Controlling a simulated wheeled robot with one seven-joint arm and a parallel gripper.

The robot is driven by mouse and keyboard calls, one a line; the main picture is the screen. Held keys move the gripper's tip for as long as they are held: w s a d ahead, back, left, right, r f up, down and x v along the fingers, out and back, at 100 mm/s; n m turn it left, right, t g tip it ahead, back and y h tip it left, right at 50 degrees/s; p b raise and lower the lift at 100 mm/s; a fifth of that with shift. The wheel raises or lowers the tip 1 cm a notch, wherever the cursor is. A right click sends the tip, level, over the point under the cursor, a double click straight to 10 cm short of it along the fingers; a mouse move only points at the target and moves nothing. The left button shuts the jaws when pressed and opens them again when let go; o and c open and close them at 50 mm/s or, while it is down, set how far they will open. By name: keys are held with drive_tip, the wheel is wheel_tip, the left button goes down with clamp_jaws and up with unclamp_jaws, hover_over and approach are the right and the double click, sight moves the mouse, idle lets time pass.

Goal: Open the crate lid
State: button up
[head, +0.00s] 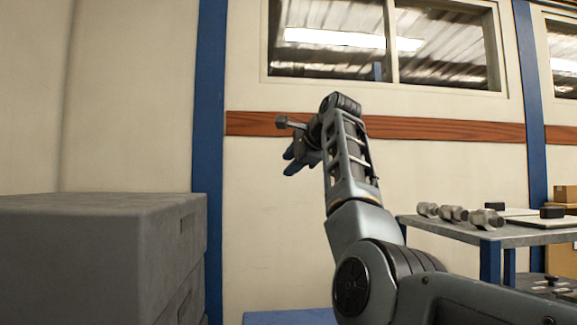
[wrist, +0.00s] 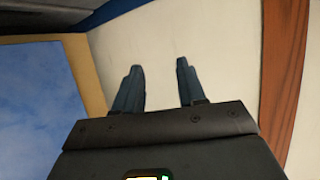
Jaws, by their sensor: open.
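A large grey box-shaped crate (head: 150,270) stands at the lower left of the head view, cut off by the frame edges. Its flat grey top (head: 90,203) lies level and looks shut; I cannot tell exactly where the lid's seam runs. A dark recess shows on its right side. My gripper (head: 297,163) is raised in front of the wall, right of the crate and higher than its top, well apart from it. In the wrist view my gripper (wrist: 159,66) has its two blue fingers spread with nothing between them. The crate is not recognisable in the wrist view.
A grey table (head: 480,235) with several metal fittings (head: 453,213) stands at the right. Cardboard boxes (head: 565,195) are behind it. A blue surface (head: 290,317) shows low in the middle. The wall has a wooden rail (head: 440,130) and blue posts (head: 209,100).

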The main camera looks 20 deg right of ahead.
drive_tip(key=shift+s+d+r+p, duration=0.2)
drive_tip(key=shift+s+r+p, duration=0.15)
drive_tip(key=shift+r, duration=0.3)
drive_tip(key=shift+s+d+r+p, duration=0.25)
drive_tip(key=shift+s+r, duration=0.1)
drive_tip(key=shift+r, duration=0.3)
drive_tip(key=shift+r+p, duration=0.1)
drive_tip(key=shift+p, duration=0.3)
